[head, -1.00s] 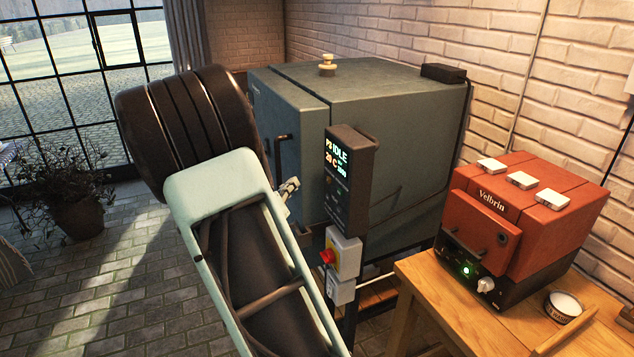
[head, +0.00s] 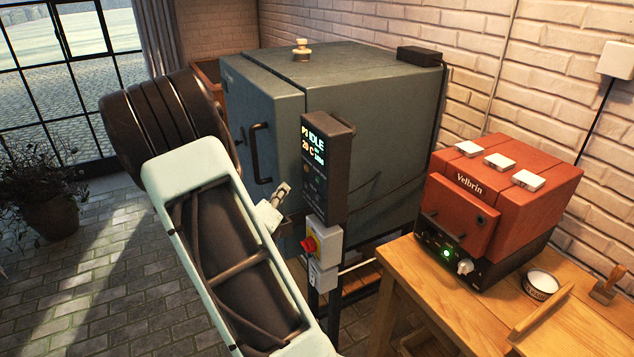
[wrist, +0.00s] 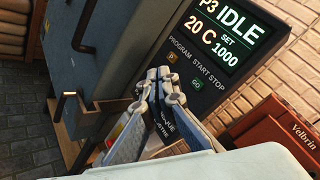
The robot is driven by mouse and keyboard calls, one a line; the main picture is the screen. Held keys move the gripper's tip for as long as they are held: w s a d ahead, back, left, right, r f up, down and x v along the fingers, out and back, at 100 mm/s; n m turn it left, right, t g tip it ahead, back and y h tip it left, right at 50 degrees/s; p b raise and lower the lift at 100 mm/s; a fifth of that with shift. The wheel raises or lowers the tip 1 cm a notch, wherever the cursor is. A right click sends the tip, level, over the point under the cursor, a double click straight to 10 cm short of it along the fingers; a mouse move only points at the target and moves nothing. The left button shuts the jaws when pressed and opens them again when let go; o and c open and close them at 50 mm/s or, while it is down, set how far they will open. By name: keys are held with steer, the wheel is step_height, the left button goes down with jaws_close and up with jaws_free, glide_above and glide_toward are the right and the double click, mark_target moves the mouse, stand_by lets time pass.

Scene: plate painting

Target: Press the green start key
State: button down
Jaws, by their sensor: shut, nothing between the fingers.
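The dark control panel (head: 327,170) stands at the front corner of the big grey-green kiln (head: 385,110). Its screen (wrist: 228,35) reads P3, IDLE, 20 C, SET 1000. In the wrist view a small green key marked GO (wrist: 197,84) sits below the screen, near the START label. An amber key (wrist: 172,57) sits under PROGRAM. A stop key is not clear to see. My gripper (head: 283,190) is shut and empty, left of the panel in the head view. In the wrist view its fingertips (wrist: 165,74) overlap the panel's lower left, beside the green key; contact cannot be told.
A grey switch box with a red knob (head: 309,244) hangs below the panel. The kiln door has a dark handle (head: 262,153). A small red kiln (head: 505,190) with a lit green lamp stands on a wooden table (head: 400,280) to the right.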

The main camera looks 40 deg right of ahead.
steer(key=s+d, duration=0.1)
steer(key=d, duration=0.5)
steer(key=shift+s+d+b, duration=0.2)
steer(key=shift+s+b, duration=0.05)
steer(key=shift+b, duration=0.2)
steer(key=shift+d, duration=0.1)
stand_by(0.9)
steer(key=shift+s+d, duration=0.15)
steer(key=shift+d, duration=0.2)
steer(key=shift+s+d, duration=0.1)
steer(key=shift+d, duration=0.25)
stand_by(0.8)
steer(key=shift+a, duration=0.1)
steer(key=shift+w+a, duration=0.2)
steer(key=shift+a, duration=0.5)
steer(key=shift+w+a+p, duration=0.15)
steer(key=shift+w+a, duration=0.05)
steer(key=shift+a, duration=0.6)
steer(key=shift+w+a+p, duration=0.2)
steer(key=shift+a, duration=0.65)
steer(key=shift+w+a+p, duration=0.15)
steer(key=shift+w+a, duration=0.05)
steer(key=shift+a, duration=0.6)
